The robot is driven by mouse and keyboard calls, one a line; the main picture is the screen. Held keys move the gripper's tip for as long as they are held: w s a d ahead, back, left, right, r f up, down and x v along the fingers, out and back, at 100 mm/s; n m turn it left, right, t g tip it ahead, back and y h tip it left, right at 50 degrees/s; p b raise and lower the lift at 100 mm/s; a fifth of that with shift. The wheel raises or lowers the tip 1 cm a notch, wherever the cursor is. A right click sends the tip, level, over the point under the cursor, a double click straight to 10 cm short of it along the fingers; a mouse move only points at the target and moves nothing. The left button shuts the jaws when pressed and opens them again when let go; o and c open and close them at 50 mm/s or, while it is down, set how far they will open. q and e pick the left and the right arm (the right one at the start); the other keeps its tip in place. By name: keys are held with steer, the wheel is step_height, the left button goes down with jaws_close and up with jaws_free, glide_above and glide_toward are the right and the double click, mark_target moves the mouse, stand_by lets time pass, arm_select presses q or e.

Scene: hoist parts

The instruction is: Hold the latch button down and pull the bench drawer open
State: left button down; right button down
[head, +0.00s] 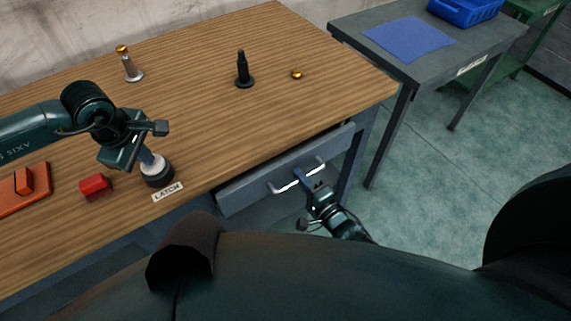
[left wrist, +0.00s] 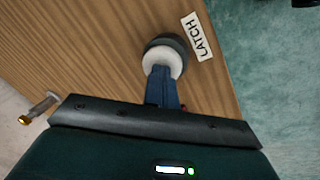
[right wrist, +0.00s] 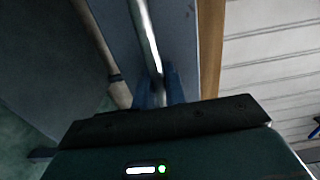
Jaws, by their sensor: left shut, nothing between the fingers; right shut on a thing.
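The latch button has a white cap (head: 152,167) on a round black base (head: 159,181), near the bench's front edge behind a LATCH label (head: 168,191). My left gripper (head: 147,156) is shut and empty, its fingertips against the white cap; the left wrist view shows them at the cap (left wrist: 165,64) too. The grey-blue bench drawer (head: 246,196) is under the tabletop, with a bright bar handle (head: 286,187). My right gripper (head: 303,177) is shut on the handle's middle; the right wrist view shows the bar (right wrist: 147,35) between its fingers.
A red block (head: 95,186) and an orange tray (head: 22,203) with a red piece lie left of the button. A brass-topped post (head: 131,68), a black post (head: 243,70) and a small brass piece (head: 297,74) stand further back. A side table (head: 350,42) is at the right.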

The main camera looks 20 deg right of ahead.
arm_select(q)
steer(key=shift+s+f, duration=0.1)
arm_select(e)
steer(key=v, duration=0.6)
steer(key=shift+s, duration=0.2)
stand_by(0.5)
steer(key=c, duration=1.3)
jaws_free()
steer(key=shift+v, duration=3)
arm_select(q)
steer(key=w+p+v, duration=0.1)
steer(key=p+v, duration=0.2)
steer(key=v, duration=0.4)
steer(key=shift+w+d, duration=0.25)
steer(key=shift+w, duration=0.15)
arm_select(e)
step_height(320, 180, up, 3)
steer(key=shift+r, duration=0.2)
arm_select(q)
steer(key=shift+r, duration=0.3)
